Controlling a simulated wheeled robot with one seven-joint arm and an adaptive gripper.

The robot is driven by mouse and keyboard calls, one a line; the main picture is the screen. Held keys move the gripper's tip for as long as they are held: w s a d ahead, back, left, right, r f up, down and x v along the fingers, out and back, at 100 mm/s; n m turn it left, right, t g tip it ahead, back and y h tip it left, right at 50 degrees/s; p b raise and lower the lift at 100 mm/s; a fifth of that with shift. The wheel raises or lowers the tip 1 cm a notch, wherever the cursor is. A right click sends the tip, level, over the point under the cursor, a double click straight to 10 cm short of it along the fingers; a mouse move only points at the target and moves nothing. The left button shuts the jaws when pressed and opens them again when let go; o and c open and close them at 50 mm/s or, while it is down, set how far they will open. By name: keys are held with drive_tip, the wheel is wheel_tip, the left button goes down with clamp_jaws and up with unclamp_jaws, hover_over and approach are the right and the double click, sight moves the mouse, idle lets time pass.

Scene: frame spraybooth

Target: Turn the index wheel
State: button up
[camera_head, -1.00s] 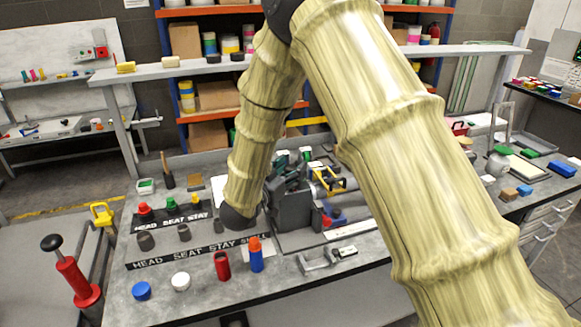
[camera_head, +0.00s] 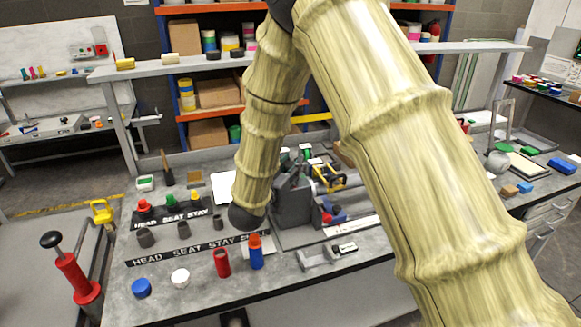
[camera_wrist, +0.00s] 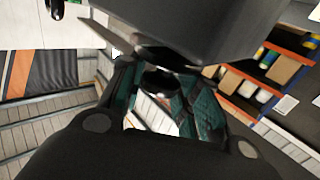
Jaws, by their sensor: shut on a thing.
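In the wrist view, my gripper (camera_wrist: 160,98) has its two teal-padded fingers closed around a small dark rounded part (camera_wrist: 160,80), which looks like the index wheel. A large dark grey block (camera_wrist: 215,30) stands just beyond the fingertips and fills the top of that view. In the head view, a grey fixture (camera_head: 292,203) stands on the workbench, right beside the end of my forearm. My arm covers much of this area, so the wheel's face and any marks on it are hidden.
On the bench (camera_head: 190,308), a red cylinder (camera_head: 222,262) and a blue, orange-topped bottle (camera_head: 255,252) stand in front of the fixture. A labelled strip (camera_head: 190,251) lies left of it. A yellow-handled tool (camera_head: 328,178) is close on the right.

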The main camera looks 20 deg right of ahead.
idle(0.3)
drive_tip(key=o, duration=1)
drive_tip(key=shift+s+a, duration=0.1)
drive_tip(key=v, duration=1.1)
drive_tip(key=shift+s, duration=0.35)
drive_tip(key=shift+a+r, duration=0.1)
